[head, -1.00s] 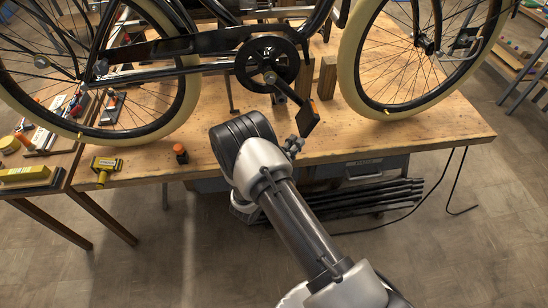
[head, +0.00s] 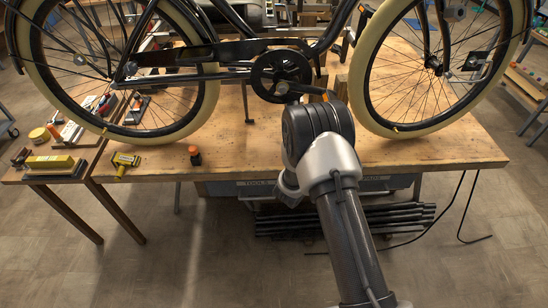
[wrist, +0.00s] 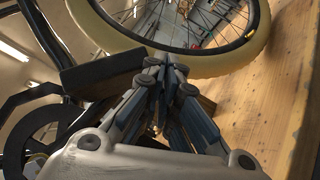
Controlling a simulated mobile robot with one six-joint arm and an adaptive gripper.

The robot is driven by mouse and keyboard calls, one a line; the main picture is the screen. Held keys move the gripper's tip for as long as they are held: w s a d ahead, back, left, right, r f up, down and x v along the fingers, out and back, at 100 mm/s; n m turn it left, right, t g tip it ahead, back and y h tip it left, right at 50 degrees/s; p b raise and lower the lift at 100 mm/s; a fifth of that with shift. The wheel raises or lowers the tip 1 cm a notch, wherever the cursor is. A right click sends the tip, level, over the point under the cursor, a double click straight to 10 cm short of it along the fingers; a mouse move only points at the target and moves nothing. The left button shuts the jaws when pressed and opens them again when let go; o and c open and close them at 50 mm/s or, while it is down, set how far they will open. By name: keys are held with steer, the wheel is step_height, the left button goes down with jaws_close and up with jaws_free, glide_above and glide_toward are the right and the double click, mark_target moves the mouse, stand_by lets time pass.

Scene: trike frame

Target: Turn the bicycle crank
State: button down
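The black bicycle's round chainring (head: 281,76) shows in the head view, with its crank arm (head: 308,88) pointing right and slightly down. The dark pedal (wrist: 95,73) shows in the wrist view, left of my fingers; in the head view it is hidden behind my arm. My gripper (wrist: 166,68) has its fingertips close together, with the left finger overlapping the pedal's right end. Nothing is seen gripped between them, and I cannot tell whether the finger touches the pedal. The chainring edge (wrist: 22,125) is at the left in the wrist view.
The bicycle stands on a wooden workbench (head: 240,150), its cream-tyred front wheel (head: 440,128) right of my arm. Wooden blocks (head: 341,86) stand behind my wrist. A yellow tool (head: 125,161) and an orange-capped bottle (head: 195,155) sit near the front edge, left of my arm.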

steer(key=shift+w+r+n+t, duration=0.1)
steer(key=shift+r+n+t, duration=0.2)
steer(key=shift+r, duration=0.35)
steer(key=shift+d+r, duration=0.1)
steer(key=shift+r, duration=0.05)
stand_by(0.6)
